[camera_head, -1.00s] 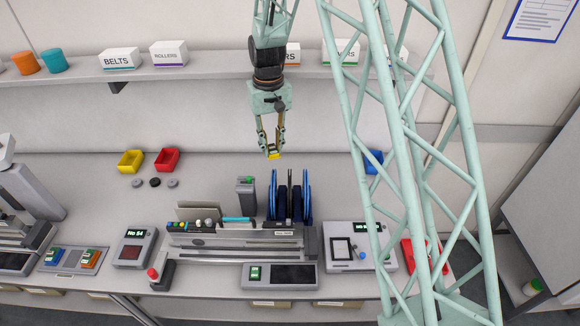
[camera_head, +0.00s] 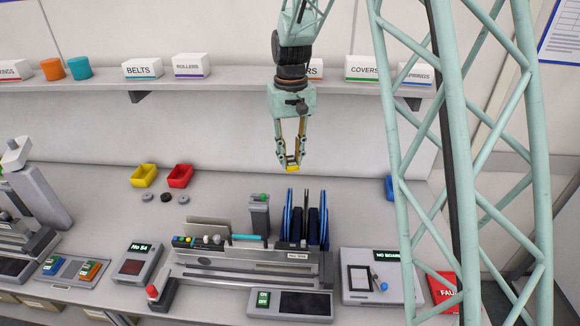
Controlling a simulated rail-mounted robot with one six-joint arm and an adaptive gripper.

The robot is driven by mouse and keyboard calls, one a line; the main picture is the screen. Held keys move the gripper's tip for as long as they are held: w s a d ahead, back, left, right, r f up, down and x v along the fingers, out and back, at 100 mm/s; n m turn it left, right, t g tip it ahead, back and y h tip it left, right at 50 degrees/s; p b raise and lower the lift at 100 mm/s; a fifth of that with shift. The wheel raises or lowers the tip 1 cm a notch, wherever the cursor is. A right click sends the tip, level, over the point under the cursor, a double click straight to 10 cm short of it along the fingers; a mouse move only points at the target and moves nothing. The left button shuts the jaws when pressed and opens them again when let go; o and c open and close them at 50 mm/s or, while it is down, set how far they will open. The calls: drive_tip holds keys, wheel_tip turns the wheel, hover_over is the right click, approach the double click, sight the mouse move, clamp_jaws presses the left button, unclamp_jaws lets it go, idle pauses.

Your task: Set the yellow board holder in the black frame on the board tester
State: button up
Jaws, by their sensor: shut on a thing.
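My gripper (camera_head: 291,164) hangs high above the bench, in front of the back wall, pointing down. It is shut on the yellow board holder (camera_head: 292,168), which shows as a small yellow piece between the fingertips. The board tester (camera_head: 413,292) is the light grey box to the right, with a display reading "NO BOARD". The black frame (camera_head: 349,279) lies on its top left, around a pale area. A blue knob stands beside the frame. The gripper is up and to the left of the tester, well apart from it.
A feeder trolley (camera_head: 215,262) with upright blue reels (camera_head: 289,220) stands below my gripper, left of the tester. A grey post (camera_head: 259,214) rises behind it. Yellow (camera_head: 144,176) and red (camera_head: 180,176) bins sit at the back left. My green lattice column covers the tester's right side.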

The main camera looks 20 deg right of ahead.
drive_tip(key=shift+s+r+b, duration=1)
drive_tip(key=shift+b, duration=1.05)
drive_tip(key=shift+s+d, duration=0.1)
drive_tip(key=shift+s, duration=0.1)
